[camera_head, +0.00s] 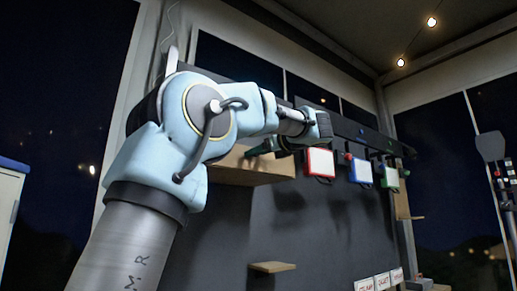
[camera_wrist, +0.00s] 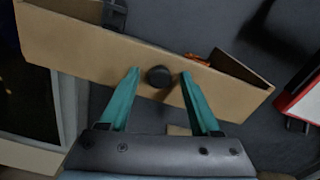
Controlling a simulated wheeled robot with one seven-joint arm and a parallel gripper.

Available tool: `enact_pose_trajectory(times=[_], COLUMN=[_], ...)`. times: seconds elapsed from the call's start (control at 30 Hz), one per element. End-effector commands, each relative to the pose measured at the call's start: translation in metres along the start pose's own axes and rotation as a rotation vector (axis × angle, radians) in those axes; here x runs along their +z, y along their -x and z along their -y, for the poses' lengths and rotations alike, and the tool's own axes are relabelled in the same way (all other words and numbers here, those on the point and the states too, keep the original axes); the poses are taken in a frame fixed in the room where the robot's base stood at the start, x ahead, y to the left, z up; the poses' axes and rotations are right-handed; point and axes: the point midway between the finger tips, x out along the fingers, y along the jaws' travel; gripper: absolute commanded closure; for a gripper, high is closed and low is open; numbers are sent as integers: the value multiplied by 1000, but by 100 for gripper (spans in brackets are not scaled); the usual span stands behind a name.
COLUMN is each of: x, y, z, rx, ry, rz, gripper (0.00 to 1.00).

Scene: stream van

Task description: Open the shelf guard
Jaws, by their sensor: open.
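The shelf guard (camera_wrist: 85,50) is a light wooden panel along the front of a wall shelf, with a dark round knob (camera_wrist: 159,77) near its middle. The wooden shelf also shows in the head view (camera_head: 240,172), partly behind my arm. My gripper (camera_wrist: 159,71) is open, with one green finger on each side of the knob. I cannot tell whether either finger touches it. In the head view my gripper (camera_head: 262,149) is at the top of the shelf box. An orange-brown item (camera_wrist: 196,58) shows partly behind the guard.
Red (camera_head: 320,162), blue (camera_head: 362,171) and green (camera_head: 391,178) framed white panels hang right of the shelf. A small wooden ledge (camera_head: 272,267) sits lower on the dark wall. White labelled cards (camera_head: 382,283) stand at the lower right. A white cabinet (camera_head: 10,205) is at the left edge.

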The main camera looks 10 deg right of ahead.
Motion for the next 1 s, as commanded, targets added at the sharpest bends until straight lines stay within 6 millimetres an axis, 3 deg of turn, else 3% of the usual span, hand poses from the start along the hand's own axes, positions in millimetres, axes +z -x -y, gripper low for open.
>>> enact_pose_trajectory(times=[0.3,0.87,1.0], x=[0,0,0], y=[-4,-3,-3], z=[0,0,0], rx=[0,0,0], ry=[0,0,0], rz=[0,1,1], gripper=[36,98,100])
